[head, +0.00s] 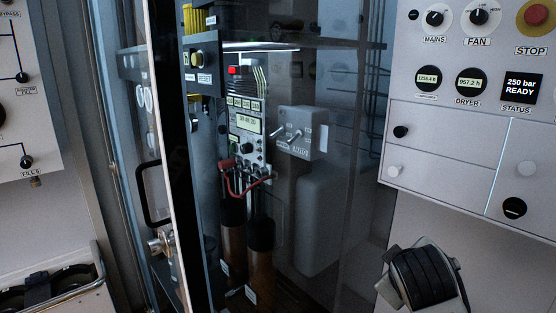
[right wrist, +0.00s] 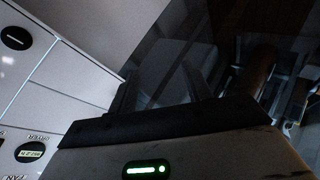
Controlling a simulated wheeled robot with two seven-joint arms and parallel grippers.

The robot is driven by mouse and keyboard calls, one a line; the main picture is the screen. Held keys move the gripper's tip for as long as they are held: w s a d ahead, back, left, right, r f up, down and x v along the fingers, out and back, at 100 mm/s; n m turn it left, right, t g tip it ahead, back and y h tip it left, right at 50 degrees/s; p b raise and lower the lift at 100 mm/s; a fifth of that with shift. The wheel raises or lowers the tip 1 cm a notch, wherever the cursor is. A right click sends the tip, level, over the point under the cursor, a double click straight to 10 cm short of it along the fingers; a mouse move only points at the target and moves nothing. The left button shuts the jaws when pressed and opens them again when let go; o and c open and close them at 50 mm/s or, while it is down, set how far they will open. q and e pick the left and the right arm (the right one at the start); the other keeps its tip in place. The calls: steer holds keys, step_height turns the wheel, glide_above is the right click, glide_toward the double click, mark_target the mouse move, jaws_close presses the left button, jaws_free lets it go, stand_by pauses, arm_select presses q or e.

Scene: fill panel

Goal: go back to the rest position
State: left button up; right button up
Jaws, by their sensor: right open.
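My right gripper (right wrist: 160,82) shows in the right wrist view, its two dark fingers apart with nothing seen between them. It is beside the white control panel (right wrist: 75,75), with a dark space beyond the fingers. In the head view a black ribbed part with pale sides, which I take to be my right arm, is at the lower right, below the panel (head: 440,155). The fingers cannot be made out there. My left gripper is not in either view.
A dark glazed cabinet (head: 345,180) holding instruments and two brown-and-black cylinders fills the middle. Its black handle (head: 152,195) is at the left edge. The status display (head: 521,87) reads "250 bar READY". A metal-railed tray (head: 92,258) is at lower left.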

steer(key=s+a+f+m+g+y, duration=0.1)
steer(key=s+f+g, duration=0.1)
steer(key=s+f, duration=0.55)
steer(key=s+a+f+m+g+y, duration=0.15)
steer(key=s+f, duration=0.25)
steer(key=s, duration=0.6)
steer(key=s+f+m+g+y, duration=0.2)
steer(key=s+f, duration=0.4)
steer(key=s, duration=0.3)
steer(key=w+a+f+t+y, duration=0.2)
steer(key=w+a+f+t, duration=0.3)
steer(key=w+a+t, duration=0.1)
steer(key=shift+f+n+y, duration=0.35)
